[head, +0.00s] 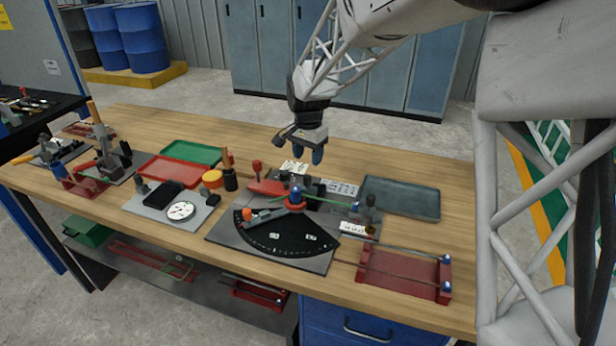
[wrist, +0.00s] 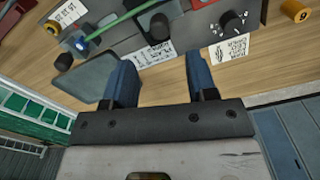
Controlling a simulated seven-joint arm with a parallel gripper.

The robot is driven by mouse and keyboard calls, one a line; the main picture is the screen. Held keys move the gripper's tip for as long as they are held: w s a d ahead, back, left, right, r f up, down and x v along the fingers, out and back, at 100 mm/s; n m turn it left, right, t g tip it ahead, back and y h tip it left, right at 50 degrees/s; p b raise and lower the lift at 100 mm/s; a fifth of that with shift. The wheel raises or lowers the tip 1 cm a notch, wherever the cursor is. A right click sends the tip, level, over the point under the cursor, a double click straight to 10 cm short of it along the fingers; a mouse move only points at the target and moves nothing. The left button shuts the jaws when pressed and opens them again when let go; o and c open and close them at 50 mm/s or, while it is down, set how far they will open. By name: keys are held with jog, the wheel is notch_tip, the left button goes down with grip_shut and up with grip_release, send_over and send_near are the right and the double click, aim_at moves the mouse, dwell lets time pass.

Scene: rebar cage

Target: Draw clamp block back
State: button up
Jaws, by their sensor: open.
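The bending fixture, a grey plate (head: 222,232) with a black fan-shaped scale (head: 285,235), lies on the bench. A red block with an upright red knob (head: 257,167) stands at its back left. Small dark blocks and a blue-capped post (head: 295,194) stand by a green rod (head: 330,201); I cannot tell which piece is the clamp block. My gripper (head: 307,154) is open and empty, above the back edge of the fixture. In the wrist view my gripper (wrist: 160,78) has its blue fingers apart, with the green rod (wrist: 122,20) and a dark knob (wrist: 232,22) beyond them.
A dark grey tray (head: 402,198) lies right of the fixture. A red rack with rods (head: 400,275) is at the front right. Red (head: 173,172) and green (head: 192,152) trays and an orange roll (head: 212,179) lie to the left. The bench's back edge is mostly clear.

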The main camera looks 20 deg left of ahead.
aim_at(308, 176)
jog(key=shift+f, duration=3.85)
grip_shut()
